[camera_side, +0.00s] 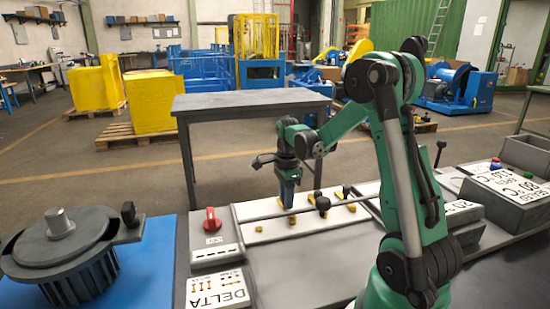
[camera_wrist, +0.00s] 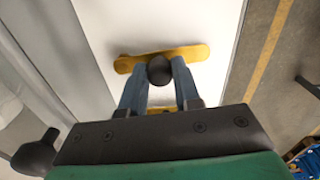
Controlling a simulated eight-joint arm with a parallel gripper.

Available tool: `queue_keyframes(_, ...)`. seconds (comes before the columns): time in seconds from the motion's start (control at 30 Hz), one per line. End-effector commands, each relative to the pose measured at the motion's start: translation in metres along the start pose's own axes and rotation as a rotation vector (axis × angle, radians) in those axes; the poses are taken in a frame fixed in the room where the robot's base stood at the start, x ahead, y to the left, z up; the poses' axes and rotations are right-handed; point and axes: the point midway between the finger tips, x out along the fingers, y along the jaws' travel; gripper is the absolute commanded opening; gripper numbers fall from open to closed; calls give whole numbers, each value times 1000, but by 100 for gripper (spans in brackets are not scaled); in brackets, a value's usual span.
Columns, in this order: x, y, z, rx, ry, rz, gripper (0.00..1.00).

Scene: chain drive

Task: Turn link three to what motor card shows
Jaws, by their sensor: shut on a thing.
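Several yellow links with black knobs lie on a long white panel (camera_side: 262,228). I cannot tell which is link three. A white card (camera_side: 218,291) reads DELTA with small dot-and-bar marks above.
A red rotary switch (camera_side: 211,220) stands on a grey box left of the panel. A grey motor (camera_side: 63,250) sits on a blue mat (camera_side: 150,259). Cards with printed marks (camera_side: 507,183) lie at the right. Another black knob (camera_wrist: 37,153) is close by my gripper's left.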

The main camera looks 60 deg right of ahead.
Motion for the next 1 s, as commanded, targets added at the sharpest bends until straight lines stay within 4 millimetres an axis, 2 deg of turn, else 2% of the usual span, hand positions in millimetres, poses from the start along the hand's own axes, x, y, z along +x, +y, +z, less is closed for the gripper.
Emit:
queue_keyframes(0.3, 0, 0, -4, 86, 1, -2, 0)
queue_keyframes(0.77, 0, 0, -4, 96, 2, -1, 0)
queue_keyframes(0.8, 0, 0, -5, 96, 2, -1, 39)
queue_keyframes(0.87, 0, 0, -4, 96, 1, -1, 56)
queue_keyframes(0.9, 0, 0, -4, 96, 1, -1, 59)
queue_keyframes(1.0, 0, 0, -4, 95, 1, -1, 59)
